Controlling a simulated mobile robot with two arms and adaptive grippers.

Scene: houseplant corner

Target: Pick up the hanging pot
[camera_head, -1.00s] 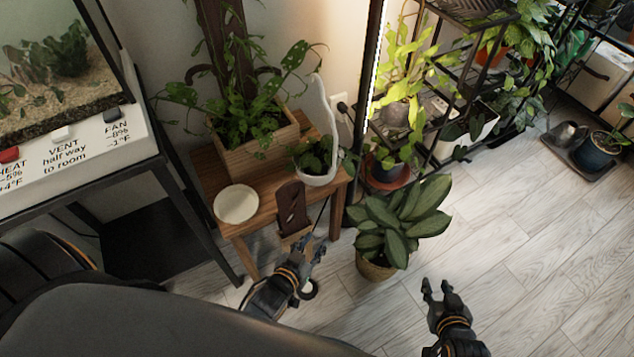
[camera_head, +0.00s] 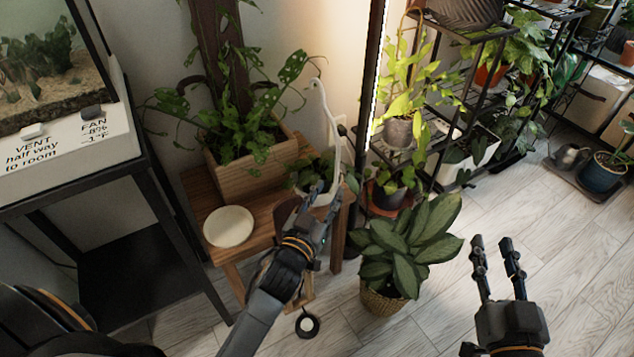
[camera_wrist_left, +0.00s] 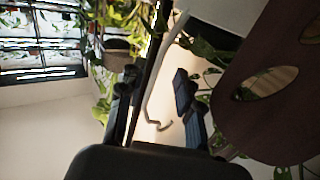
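The hanging pot (camera_head: 327,196) is white with a tall curved handle (camera_head: 322,105) and a leafy plant. It stands on a wooden side table, partly hidden behind my left gripper. My left gripper (camera_head: 319,205) is open, its fingers directly in front of the pot in the head view. In the left wrist view, the white handle (camera_wrist_left: 166,48) runs up behind the gap between the open fingers (camera_wrist_left: 158,98); I see no grip on it. My right gripper (camera_head: 497,250) is open and empty above the floor at the right.
The wooden table (camera_head: 208,190) also bears a wooden planter (camera_head: 237,182) and a white plate (camera_head: 229,227). A dark brown piece with oval holes (camera_wrist_left: 232,112) is close beside my left gripper. A basket plant (camera_head: 384,303) stands on the floor. Plant shelves (camera_head: 470,100) stand behind.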

